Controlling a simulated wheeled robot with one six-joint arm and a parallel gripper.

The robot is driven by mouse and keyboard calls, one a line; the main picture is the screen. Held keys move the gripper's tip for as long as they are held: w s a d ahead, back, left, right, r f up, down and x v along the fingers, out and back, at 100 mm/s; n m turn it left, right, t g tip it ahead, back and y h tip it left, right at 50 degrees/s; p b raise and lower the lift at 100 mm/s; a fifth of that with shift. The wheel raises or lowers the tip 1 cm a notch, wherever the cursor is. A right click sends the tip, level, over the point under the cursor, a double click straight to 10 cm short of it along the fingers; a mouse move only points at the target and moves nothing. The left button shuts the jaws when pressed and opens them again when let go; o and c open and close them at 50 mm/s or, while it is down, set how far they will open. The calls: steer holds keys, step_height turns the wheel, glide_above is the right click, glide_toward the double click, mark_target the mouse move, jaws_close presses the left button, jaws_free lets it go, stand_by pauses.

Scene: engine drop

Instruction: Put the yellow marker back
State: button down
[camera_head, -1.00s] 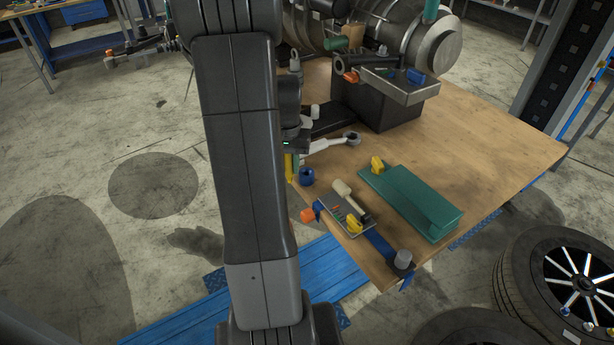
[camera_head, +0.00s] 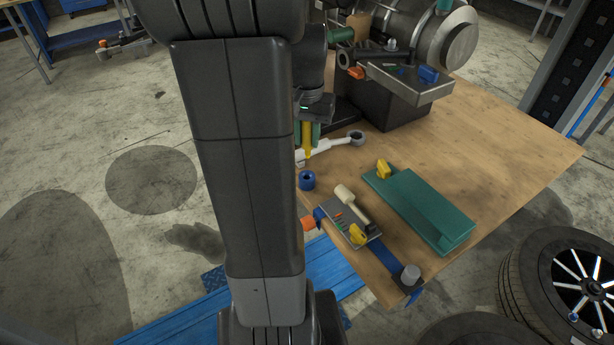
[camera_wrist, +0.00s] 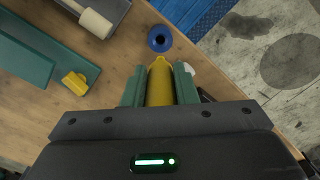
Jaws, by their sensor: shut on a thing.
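The yellow marker (camera_wrist: 160,82) is held between the two green fingers of my gripper (camera_wrist: 159,85) in the wrist view. In the head view the marker (camera_head: 307,137) hangs upright below my gripper (camera_head: 308,134), above the table's left edge area. A blue ring-shaped holder (camera_head: 307,180) with a dark hole stands on the table, nearer the camera than the marker. In the wrist view the holder (camera_wrist: 159,39) lies just beyond the marker's tip, apart from it.
A small grey tray (camera_head: 337,216) with a mallet and a yellow piece sits at the table edge. A green case (camera_head: 420,205) with a yellow block lies to its right. A connecting rod (camera_head: 335,146) lies behind the marker. The wooden table's right part (camera_head: 500,125) is clear.

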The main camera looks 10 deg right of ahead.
mark_target(307, 150)
step_height(307, 150, down, 8)
steer(key=shift+f+p, duration=0.25)
steer(key=shift+p, duration=0.2)
steer(key=c, duration=1.1)
jaws_free()
steer(key=shift+c, duration=0.2)
steer(key=shift+f, duration=0.2)
step_height(307, 150, up, 14)
steer(key=shift+f+b, duration=0.1)
steer(key=shift+b, duration=0.7)
steer(key=shift+f, duration=0.1)
step_height(307, 150, down, 13)
steer(key=shift+f+p, duration=0.15)
steer(key=shift+p, duration=0.7)
steer(key=shift+w+r, duration=0.15)
steer(key=shift+r, duration=0.05)
steer(key=shift+r+b, duration=0.35)
steer(key=shift+r, duration=1.1)
steer(key=shift+f, duration=0.1)
